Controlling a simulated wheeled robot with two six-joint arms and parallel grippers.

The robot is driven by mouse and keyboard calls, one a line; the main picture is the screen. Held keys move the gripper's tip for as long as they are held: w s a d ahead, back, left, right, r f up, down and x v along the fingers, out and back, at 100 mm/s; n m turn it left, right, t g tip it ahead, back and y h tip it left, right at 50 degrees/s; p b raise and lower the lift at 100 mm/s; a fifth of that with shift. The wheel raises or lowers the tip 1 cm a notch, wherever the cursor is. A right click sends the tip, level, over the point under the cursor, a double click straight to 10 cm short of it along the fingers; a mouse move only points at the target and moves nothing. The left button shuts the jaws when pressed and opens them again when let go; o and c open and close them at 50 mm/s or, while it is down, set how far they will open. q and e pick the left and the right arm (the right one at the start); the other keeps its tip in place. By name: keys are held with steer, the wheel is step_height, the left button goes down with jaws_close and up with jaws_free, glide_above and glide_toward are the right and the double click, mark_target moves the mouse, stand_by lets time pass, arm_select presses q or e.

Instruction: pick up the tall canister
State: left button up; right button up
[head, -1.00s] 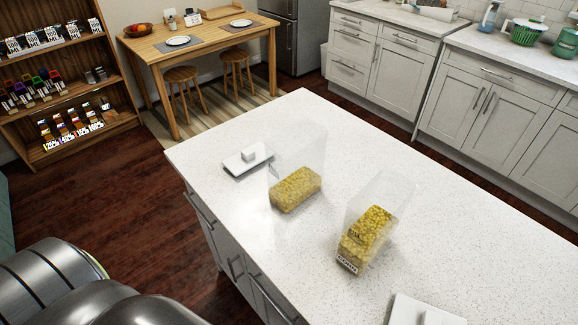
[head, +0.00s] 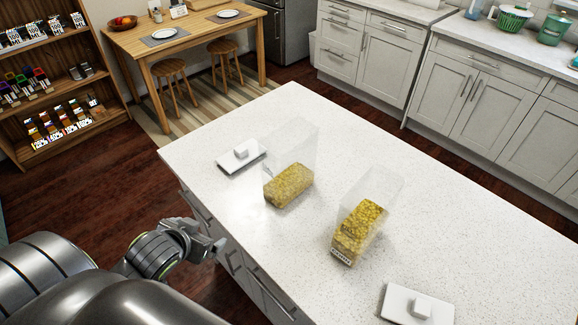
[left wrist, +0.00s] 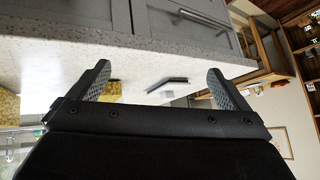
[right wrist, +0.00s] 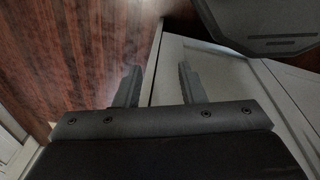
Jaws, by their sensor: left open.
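Two clear canisters stand upright on the white counter (head: 480,225). The left canister (head: 289,184) holds pale yellow contents in its lower part. I cannot tell for sure which one is the taller. My left gripper (head: 217,247) is open and empty beside the counter's near left edge, apart from both canisters. In the left wrist view its fingers (left wrist: 160,84) are spread, with part of a canister (left wrist: 9,106) at the left edge. My right gripper (right wrist: 158,88) is open and empty, facing cabinet and floor.
A white lid (head: 241,157) lies by the left canister, and another lid (head: 417,305) lies at the near right. The counter's edge and drawer handles are close to my left gripper. The right side of the counter is clear.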

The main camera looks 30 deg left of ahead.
arm_select(q)
steer(key=w+d+r+m+t+h, duration=0.25)
steer(key=w+r+h, duration=0.2)
steer(key=r, duration=0.45)
steer(key=w+d+r+m+t+h, duration=0.1)
steer(key=w+r+m+t+h, duration=0.3)
steer(key=r, duration=0.6)
steer(key=n+g+y+b, duration=0.1)
steer(key=n+y+b, duration=0.1)
steer(key=b, duration=0.3)
glide_toward(283, 140)
steer(key=shift+w+d, duration=2.2)
steer(key=shift+d, duration=0.2)
steer(key=shift+r+h, duration=0.25)
steer(key=shift+r, duration=0.1)
steer(key=c, duration=1.9)
